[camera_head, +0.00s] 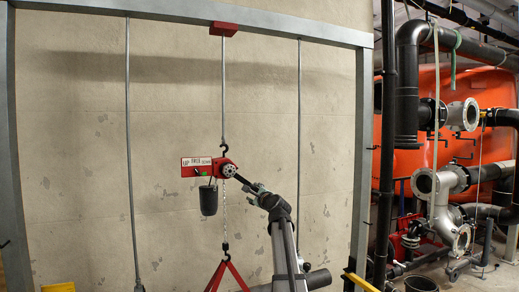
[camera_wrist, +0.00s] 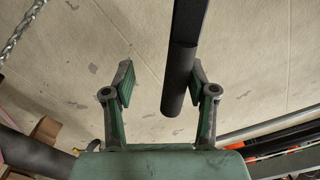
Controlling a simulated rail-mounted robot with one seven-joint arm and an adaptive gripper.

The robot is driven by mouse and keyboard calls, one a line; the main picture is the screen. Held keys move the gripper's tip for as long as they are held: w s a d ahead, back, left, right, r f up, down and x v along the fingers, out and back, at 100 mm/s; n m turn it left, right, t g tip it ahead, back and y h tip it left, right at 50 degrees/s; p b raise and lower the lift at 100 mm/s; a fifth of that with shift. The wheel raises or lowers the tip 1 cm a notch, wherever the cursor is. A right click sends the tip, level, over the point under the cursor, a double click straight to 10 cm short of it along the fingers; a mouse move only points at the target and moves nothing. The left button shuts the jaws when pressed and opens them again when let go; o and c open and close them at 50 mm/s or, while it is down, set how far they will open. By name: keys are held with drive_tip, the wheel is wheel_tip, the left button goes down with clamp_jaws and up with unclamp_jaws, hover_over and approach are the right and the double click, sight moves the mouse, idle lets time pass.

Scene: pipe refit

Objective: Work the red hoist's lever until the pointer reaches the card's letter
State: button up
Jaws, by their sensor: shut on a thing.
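The red hoist (camera_head: 217,161) hangs from a hook below a rod in the head view. It has a white label plate (camera_head: 196,162) and a round light-coloured wheel (camera_head: 229,171). Its dark lever (camera_head: 244,181) slopes down right to my gripper (camera_head: 260,193). In the wrist view, the lever's dark round grip (camera_wrist: 178,85) lies between the fingers of my gripper (camera_wrist: 163,85), against the right finger. My gripper is shut on the lever. I cannot make out the pointer or the card's letter in either view.
A black bucket (camera_head: 208,200) hangs under the hoist. A chain (camera_head: 224,215) runs down to a hook and red sling (camera_head: 227,272). Vertical rods (camera_head: 128,120) flank it inside a grey frame (camera_head: 365,150). Pipes and valves (camera_head: 440,180) crowd the right side.

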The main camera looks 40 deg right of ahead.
drive_tip(key=shift+w+a+f+m+p, duration=0.2)
drive_tip(key=shift+a+f+m+p, duration=0.1)
drive_tip(key=shift+a+f, duration=0.3)
drive_tip(key=shift+w+a+f+m+p, duration=0.2)
drive_tip(key=shift+a+f+p, duration=0.1)
drive_tip(key=shift+a+f, duration=0.25)
drive_tip(key=shift+a+r, duration=0.1)
drive_tip(key=shift+a, duration=0.05)
drive_tip(key=shift+r, duration=0.1)
drive_tip(key=shift+n, duration=0.7)
drive_tip(key=shift+s+d+r+b, duration=0.2)
drive_tip(key=shift+d+r+b, duration=0.15)
drive_tip(key=shift+d+r, duration=0.4)
drive_tip(key=shift+s+d+r+b, duration=0.2)
drive_tip(key=shift+d+r+b, duration=0.1)
drive_tip(key=shift+d+r, duration=0.4)
drive_tip(key=shift+d+r, duration=0.4)
drive_tip(key=shift+d, duration=0.05)
drive_tip(key=shift+s+d+r+n+b, duration=0.2)
drive_tip(key=shift+d+r+n, duration=0.2)
drive_tip(key=shift+r, duration=0.25)
drive_tip(key=shift+s+d+r+n+b, duration=0.15)
drive_tip(key=shift+d+r+n, duration=0.1)
drive_tip(key=shift+r+n, duration=0.25)
drive_tip(key=shift+w+r, duration=0.1)
